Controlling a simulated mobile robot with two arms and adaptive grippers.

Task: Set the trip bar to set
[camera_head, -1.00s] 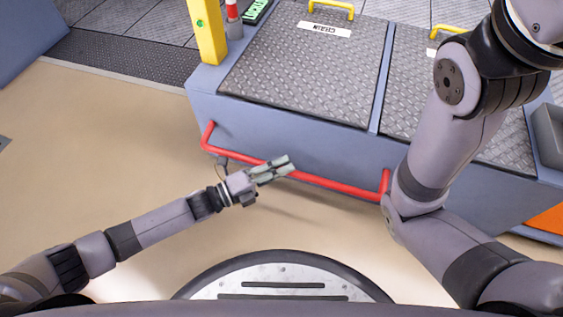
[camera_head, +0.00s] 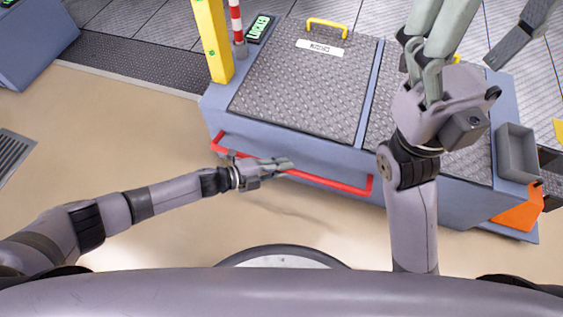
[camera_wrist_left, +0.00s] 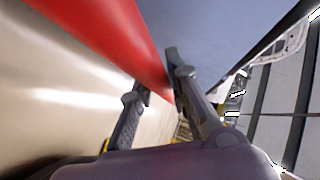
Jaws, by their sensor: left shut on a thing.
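The red trip bar (camera_head: 330,183) runs along the front face of the blue-grey box (camera_head: 300,142), with a short arm at each end. My left gripper (camera_head: 284,163) is at the left-middle part of the bar and shut on it. In the left wrist view the red bar (camera_wrist_left: 115,35) passes down to the fingers (camera_wrist_left: 165,92), which hide part of it. My right gripper (camera_head: 438,35) is raised over the right side of the box, close to the camera, away from the bar. Its pale fingers overlap in view, so their gap is unclear.
The box top has textured lids with a yellow handle (camera_head: 327,27) and a white label (camera_head: 320,47). A yellow post (camera_head: 212,40) and a green display (camera_head: 259,28) stand at its back left. A grey bin (camera_head: 515,152) is at right. The tan floor (camera_head: 110,140) is clear.

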